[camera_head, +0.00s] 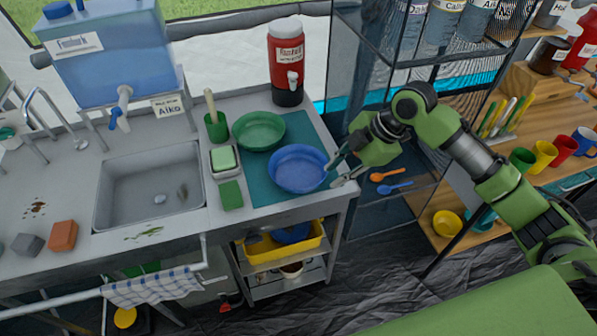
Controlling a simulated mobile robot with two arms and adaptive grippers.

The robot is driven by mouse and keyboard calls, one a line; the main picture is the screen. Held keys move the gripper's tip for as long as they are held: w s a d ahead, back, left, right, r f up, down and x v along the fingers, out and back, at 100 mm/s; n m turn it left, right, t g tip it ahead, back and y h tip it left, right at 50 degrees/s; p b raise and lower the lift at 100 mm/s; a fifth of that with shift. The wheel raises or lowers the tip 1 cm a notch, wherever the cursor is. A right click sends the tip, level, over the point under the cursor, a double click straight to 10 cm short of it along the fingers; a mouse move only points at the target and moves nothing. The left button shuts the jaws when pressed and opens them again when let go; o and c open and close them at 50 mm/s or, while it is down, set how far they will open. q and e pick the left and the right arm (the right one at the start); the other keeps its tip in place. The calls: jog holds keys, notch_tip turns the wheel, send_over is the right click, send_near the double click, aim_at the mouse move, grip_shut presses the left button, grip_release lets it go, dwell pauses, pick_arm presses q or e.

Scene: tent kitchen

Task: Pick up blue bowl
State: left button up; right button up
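The blue bowl (298,169) sits upright on a teal mat (262,183) at the right end of the counter, in front of a green bowl (259,130). My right gripper (333,173) is at the bowl's right rim, with its fingers spread apart. One finger is near the rim and the other is lower right, over the counter edge. I cannot tell whether a finger touches the bowl. My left gripper is not in view.
A red water jug (286,62) stands behind the bowls. A soap dish (224,160) and green sponge (231,195) lie left of the mat, beside the sink (150,187). A wire shelf (400,60) rises at the right, close to my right arm.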

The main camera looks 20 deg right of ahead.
aim_at(312, 187)
jog(key=shift+n, duration=0.3)
jog(key=x, duration=0.2)
jog(key=w+p+x, duration=0.1)
jog(key=x, duration=0.3)
jog(key=shift+w+f+p, duration=0.15)
jog(key=shift+w+p, duration=0.2)
jog(key=p+x, duration=0.2)
jog(key=x, duration=0.2)
jog(key=shift+w+a+f, duration=0.15)
jog(key=shift+a+f, duration=0.05)
jog(key=shift+a, duration=0.05)
jog(key=shift+a+f, duration=0.1)
jog(key=shift+f, duration=0.2)
jog(key=shift+w, duration=0.1)
grip_shut()
